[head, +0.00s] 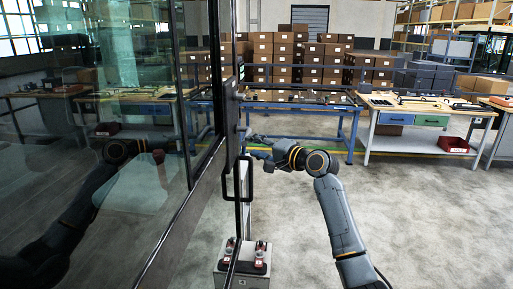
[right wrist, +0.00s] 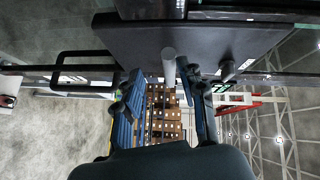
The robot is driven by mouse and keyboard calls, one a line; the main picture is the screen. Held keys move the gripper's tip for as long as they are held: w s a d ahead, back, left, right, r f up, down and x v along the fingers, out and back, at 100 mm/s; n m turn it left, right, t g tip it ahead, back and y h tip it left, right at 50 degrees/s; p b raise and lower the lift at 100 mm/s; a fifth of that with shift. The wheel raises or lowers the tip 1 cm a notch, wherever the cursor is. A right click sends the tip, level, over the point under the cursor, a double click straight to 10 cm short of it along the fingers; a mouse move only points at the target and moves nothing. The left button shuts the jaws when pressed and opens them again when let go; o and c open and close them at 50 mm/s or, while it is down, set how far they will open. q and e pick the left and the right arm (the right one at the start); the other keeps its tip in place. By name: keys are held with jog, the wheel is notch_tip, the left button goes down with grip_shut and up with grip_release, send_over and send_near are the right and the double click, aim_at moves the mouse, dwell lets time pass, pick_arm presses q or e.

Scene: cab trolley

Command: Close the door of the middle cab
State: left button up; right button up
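The cab door (head: 172,238) fills the left of the head view, a dark-framed glass panel seen at a steep angle. Its black bar handle (head: 249,180) stands out from the frame; it also shows in the right wrist view (right wrist: 58,72). My right gripper (head: 254,143) is beside the door edge, above the handle. In the right wrist view its blue-padded fingers are apart, facing a dark panel (right wrist: 195,45) with a grey round peg (right wrist: 168,65) between the fingertips. Contact cannot be told. My left gripper does not show; the dark arm in the glass looks like a reflection.
A grey box (head: 232,282) with red-and-black parts on top stands on the floor below the handle. A blue-legged bench (head: 350,140) and a wooden-topped bench (head: 420,105) stand behind, before stacked cartons (head: 290,60). The floor at right is clear.

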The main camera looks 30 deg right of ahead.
aim_at(214, 157)
jog(key=shift+s+a+r+p, duration=0.4)
jog(key=shift+s+a+p, duration=0.6)
jog(key=shift+a+p, duration=0.85)
jog(key=shift+s+a+r+p, duration=0.45)
jog(key=shift+s+a+p, duration=0.6)
jog(key=shift+a+p, duration=0.75)
jog(key=shift+s+a+r+p, duration=0.4)
jog(key=shift+s+a+p, duration=0.6)
jog(key=shift+a+p, duration=0.85)
jog(key=shift+s+a+r+p, duration=0.15)
jog(key=shift+s+a, duration=0.2)
jog(key=shift+a, duration=0.25)
jog(key=shift+s+a+f+p, duration=0.15)
jog(key=shift+s+a, duration=0.15)
jog(key=shift+a, duration=0.3)
jog(key=shift+s+a, duration=0.15)
